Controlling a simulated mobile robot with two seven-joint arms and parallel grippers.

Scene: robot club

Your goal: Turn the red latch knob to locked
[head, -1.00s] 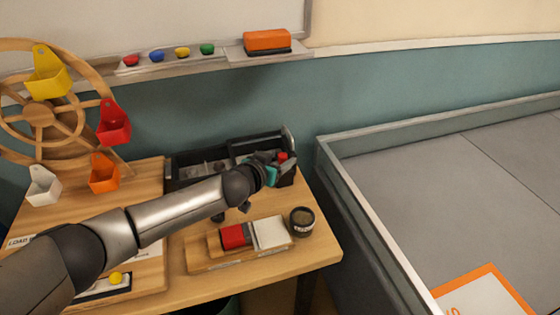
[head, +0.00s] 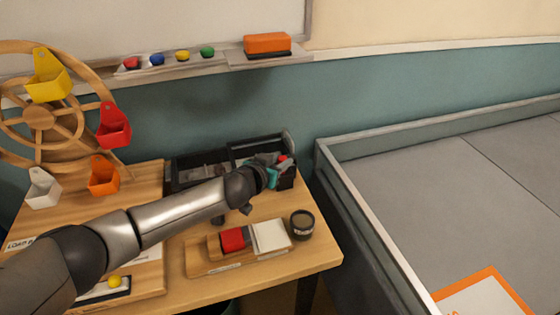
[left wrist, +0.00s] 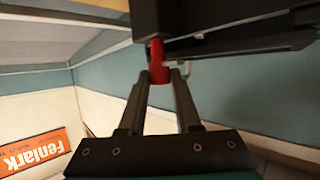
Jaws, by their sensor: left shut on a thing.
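The red latch knob (head: 284,159) shows as a small red spot at the right end of the black box (head: 180,185) at the back of the wooden table. In the left wrist view the red knob (left wrist: 158,64) sits between my left gripper's fingertips, against the dark body of the box. My left gripper (head: 280,166) is shut on the knob; it also fills the lower part of the wrist view (left wrist: 159,78). The gripper partly hides the knob in the head view. The knob's locked or unlocked marking cannot be made out. My right gripper is not in view.
A wooden wheel (head: 39,117) with coloured buckets stands at the left. A wooden holder with a red block (head: 233,239) and a dark round jar (head: 302,224) lie in front of the box. A grey walled field (head: 450,180) is at the right.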

